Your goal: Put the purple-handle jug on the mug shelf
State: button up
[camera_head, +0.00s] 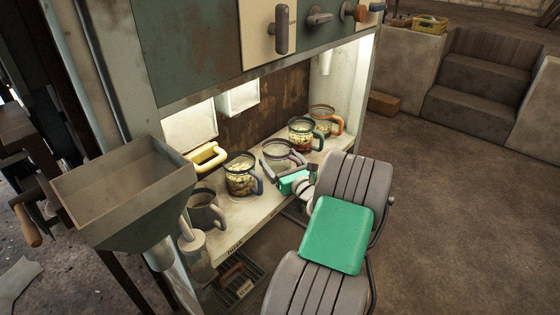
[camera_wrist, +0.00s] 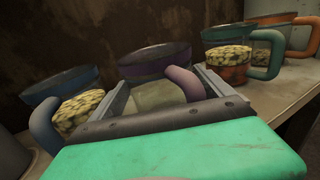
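The purple-handle jug (camera_head: 279,152) stands upright on a pale lit shelf (camera_head: 246,213), in the middle of a row of jugs. In the wrist view the jug (camera_wrist: 154,62) has a dark purple rim, a purple handle (camera_wrist: 184,84) and a pale, see-through body. My gripper (camera_head: 285,170) is in front of it. In the wrist view my gripper (camera_wrist: 162,82) is open, with one finger on each side of the handle and lower body. I cannot tell whether the fingers touch the jug. Lettering on the shelf's front edge is too small to read.
A blue-handle jug (camera_head: 241,178) and a grey jug (camera_head: 204,212) stand left of it. A green-handle jug (camera_head: 302,136) and an orange-handle jug (camera_head: 323,117) stand close on the right. A metal hopper (camera_head: 122,185) juts out at left. A cabinet panel (camera_head: 195,50) overhangs the shelf.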

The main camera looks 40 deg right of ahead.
jog(key=shift+o, duration=0.8)
jog(key=shift+s+r, duration=0.15)
jog(key=v, duration=1.1)
jog(key=shift+s+p, duration=0.3)
jog(key=shift+a, duration=0.1)
